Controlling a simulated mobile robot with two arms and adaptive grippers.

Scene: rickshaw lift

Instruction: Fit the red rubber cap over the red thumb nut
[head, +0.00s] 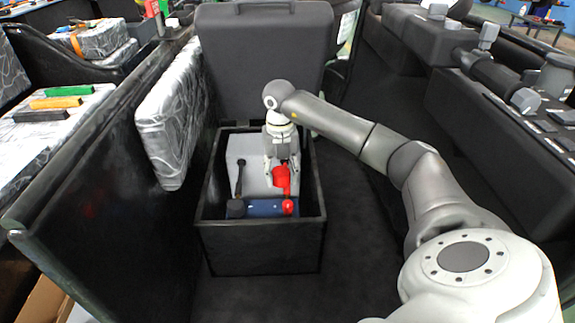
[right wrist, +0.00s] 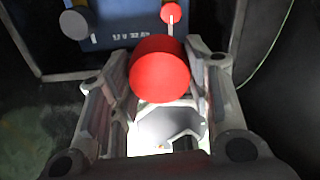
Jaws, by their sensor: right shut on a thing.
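My right gripper (head: 281,176) reaches down into the open black box and is shut on the red rubber cap (right wrist: 160,72). The cap also shows between the fingers in the head view (head: 281,184). The red thumb nut (right wrist: 171,13) sits on a post on the blue battery (right wrist: 130,25), beyond the cap in the right wrist view. In the head view the nut (head: 288,206) is just below the cap in the picture. The cap and nut look apart; the exact gap is hard to tell. My left gripper is not in view.
The black box (head: 262,250) has raised walls around the battery. A dark round knob (head: 235,208) sits at the battery's left, near a dark rod-like tool (head: 240,178). A large grey case (head: 262,60) stands behind. A silvery wrapped pack (head: 172,115) leans at the left.

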